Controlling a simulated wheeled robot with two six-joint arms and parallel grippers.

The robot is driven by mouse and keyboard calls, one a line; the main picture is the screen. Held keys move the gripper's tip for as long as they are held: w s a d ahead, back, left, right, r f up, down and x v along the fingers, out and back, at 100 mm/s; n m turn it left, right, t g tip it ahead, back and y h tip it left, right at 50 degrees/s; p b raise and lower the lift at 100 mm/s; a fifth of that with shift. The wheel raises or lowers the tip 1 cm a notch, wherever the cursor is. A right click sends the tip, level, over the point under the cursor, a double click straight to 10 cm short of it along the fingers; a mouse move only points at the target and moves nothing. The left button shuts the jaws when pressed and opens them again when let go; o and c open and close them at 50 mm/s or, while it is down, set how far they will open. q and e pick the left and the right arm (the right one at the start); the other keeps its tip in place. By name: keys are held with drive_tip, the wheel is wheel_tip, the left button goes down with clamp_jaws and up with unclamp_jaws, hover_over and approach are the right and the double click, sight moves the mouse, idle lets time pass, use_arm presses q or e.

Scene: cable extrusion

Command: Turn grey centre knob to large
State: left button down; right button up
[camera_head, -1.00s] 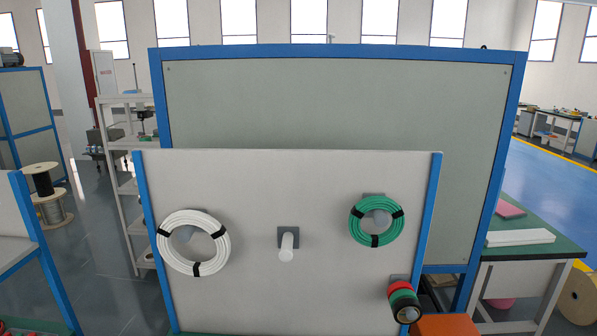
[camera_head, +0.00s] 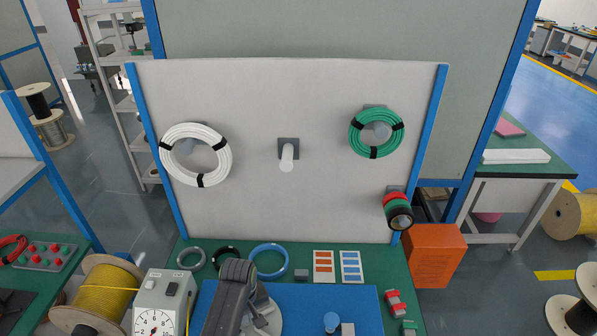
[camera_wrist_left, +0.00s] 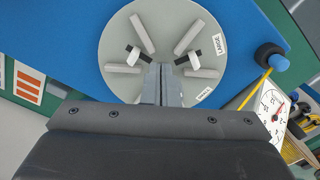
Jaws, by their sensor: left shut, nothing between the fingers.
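A round light-grey disc (camera_wrist_left: 118,47) fills the middle of the left wrist view, with several pale bars standing out around its centre. Two small black-and-white pieces sit between the bars. A white label (camera_wrist_left: 220,44) near its right edge seems to read LARGE; another label (camera_wrist_left: 204,93) lower down is hard to read. My left gripper (camera_wrist_left: 163,72) is shut and empty, its tips in front of the disc's centre; the grey centre knob is not clearly visible there. In the head view the disc (camera_head: 271,319) is partly hidden by my left gripper (camera_head: 261,316).
The disc is on a blue surface (camera_head: 360,300) on a green table (camera_head: 401,270). A dial box (camera_head: 160,300) and yellow spool (camera_head: 103,290) stand left.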

use_arm(q)
drive_tip(key=shift+w+d, duration=0.15)
drive_tip(key=shift+d, duration=0.15)
drive_tip(key=shift+s+d, duration=0.1)
drive_tip(key=shift+s, duration=0.2)
wheel_tip(320, 180, up, 6)
idle(0.4)
